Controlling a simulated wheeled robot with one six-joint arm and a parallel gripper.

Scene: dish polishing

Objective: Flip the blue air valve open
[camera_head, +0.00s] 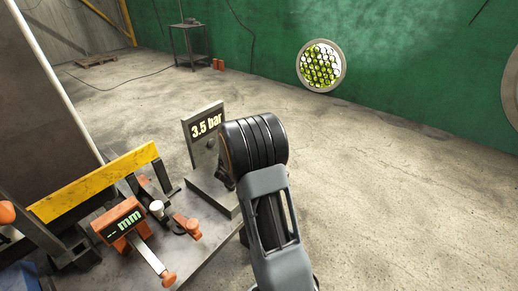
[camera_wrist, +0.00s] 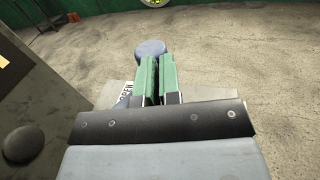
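The air valve's rounded blue-grey knob (camera_wrist: 150,47) shows in the wrist view, just beyond my fingertips. My gripper (camera_wrist: 157,58) has green-padded fingers drawn close together, with only a thin dark gap between them. The left finger overlaps the knob in the picture; I cannot tell whether they touch. A pale plate with the label OPEN (camera_wrist: 124,95) lies under and left of the fingers. The valve's lower part is hidden by the fingers. In the head view my black wrist hides the valve and the fingers.
An upright panel reading 3.5 bar (camera_head: 206,125) stands close left of my wrist. On the bench further left are an orange gauge reading mm (camera_head: 118,220) and a yellow bar (camera_head: 95,180). The floor to the right is clear.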

